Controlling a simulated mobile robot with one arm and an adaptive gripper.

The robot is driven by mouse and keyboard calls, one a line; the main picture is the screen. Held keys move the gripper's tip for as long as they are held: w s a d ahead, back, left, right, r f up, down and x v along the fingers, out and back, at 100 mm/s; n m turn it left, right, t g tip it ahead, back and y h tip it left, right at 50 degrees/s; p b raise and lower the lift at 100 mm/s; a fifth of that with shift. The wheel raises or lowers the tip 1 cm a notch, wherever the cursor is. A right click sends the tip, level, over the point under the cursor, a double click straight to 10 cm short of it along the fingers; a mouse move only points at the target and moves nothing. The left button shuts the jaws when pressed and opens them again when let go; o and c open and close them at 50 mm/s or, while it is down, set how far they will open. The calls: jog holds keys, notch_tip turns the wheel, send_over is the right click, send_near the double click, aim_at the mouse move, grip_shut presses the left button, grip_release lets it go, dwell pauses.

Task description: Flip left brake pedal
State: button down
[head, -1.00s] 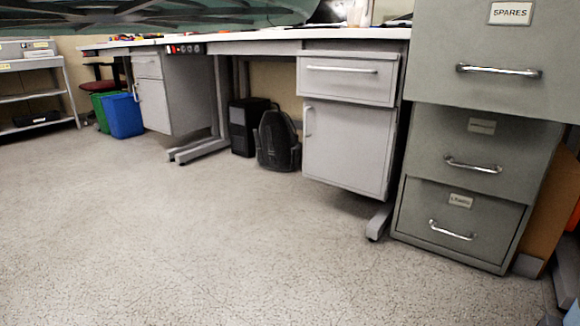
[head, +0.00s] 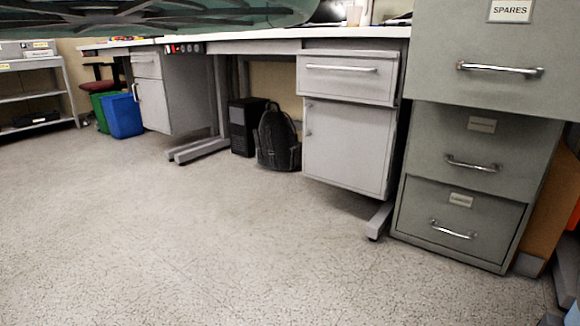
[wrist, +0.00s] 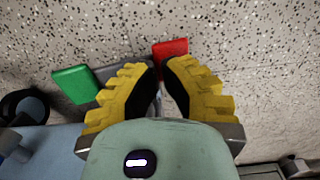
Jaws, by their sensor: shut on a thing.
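The brake pedal shows in the wrist view as a green pad (wrist: 76,85) on the left and a red pad (wrist: 170,47) on the right, with a grey part (wrist: 108,73) between them. It is above the speckled floor. My gripper (wrist: 163,72) has yellow ridged fingers, close together at their tips and just below the red pad. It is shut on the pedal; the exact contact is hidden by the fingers. Neither the pedal nor my gripper can be made out in the head view.
In the wrist view, a dark round wheel-like part (wrist: 24,106) and a blue surface (wrist: 50,150) lie left. In the head view, a grey filing cabinet (head: 478,140) stands right. A desk (head: 250,45), backpack (head: 277,140) and blue bin (head: 124,115) are behind. The floor (head: 200,240) is open.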

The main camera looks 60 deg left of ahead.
jog(key=shift+r+p, duration=3.55)
jog(key=shift+p, duration=0.2)
